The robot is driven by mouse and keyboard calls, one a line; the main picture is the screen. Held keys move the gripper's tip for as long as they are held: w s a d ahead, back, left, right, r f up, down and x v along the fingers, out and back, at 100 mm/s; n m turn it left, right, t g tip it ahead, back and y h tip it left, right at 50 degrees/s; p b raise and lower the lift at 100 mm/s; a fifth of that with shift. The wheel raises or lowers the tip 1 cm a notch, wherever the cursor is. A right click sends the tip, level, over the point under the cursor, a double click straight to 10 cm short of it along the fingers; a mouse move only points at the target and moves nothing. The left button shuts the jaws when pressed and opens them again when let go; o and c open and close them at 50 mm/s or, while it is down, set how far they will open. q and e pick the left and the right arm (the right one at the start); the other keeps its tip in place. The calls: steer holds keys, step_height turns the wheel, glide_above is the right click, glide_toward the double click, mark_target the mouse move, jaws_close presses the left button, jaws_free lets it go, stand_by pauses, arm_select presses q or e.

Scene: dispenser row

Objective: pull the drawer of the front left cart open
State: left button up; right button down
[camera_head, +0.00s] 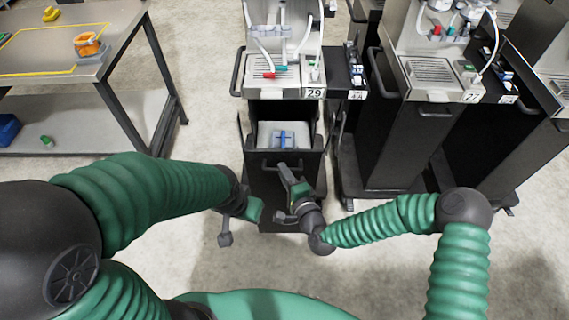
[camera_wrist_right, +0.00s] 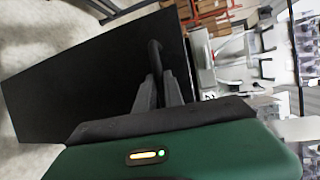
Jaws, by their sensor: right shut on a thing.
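The front left cart (camera_head: 285,92), marked 29, stands in the middle of the head view. Its black drawer (camera_head: 262,190) stands out from the cart body below the counter, so its inside shows from above. A pale bin (camera_head: 266,140) with a blue thing (camera_head: 286,139) sits inside it. My right gripper (camera_head: 286,172) is at the top of the drawer's front, shut on the drawer's dark bar handle (camera_wrist_right: 153,50). In the right wrist view, the fingers (camera_wrist_right: 160,88) close around the handle's lower part. My left gripper (camera_head: 238,222) hangs left of the drawer front, apart from it; its jaw opening is unclear.
A second dispenser cart (camera_head: 395,130), marked 27, stands close on the right. A metal table (camera_head: 100,68) at left holds an orange container (camera_head: 88,45) and has a lower shelf. Bare floor (camera_head: 205,75) lies between table and cart.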

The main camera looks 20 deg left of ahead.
steer(key=s, duration=0.2)
steer(key=s+d, duration=0.1)
steer(key=s, duration=0.2)
steer(key=shift+s+d+f+p, duration=0.2)
steer(key=shift+s+d+p, duration=0.15)
steer(key=shift+d, duration=0.05)
steer(key=c, duration=1.5)
jaws_free()
steer(key=shift+w, duration=0.1)
steer(key=shift+o, duration=0.2)
steer(key=shift+r, duration=0.1)
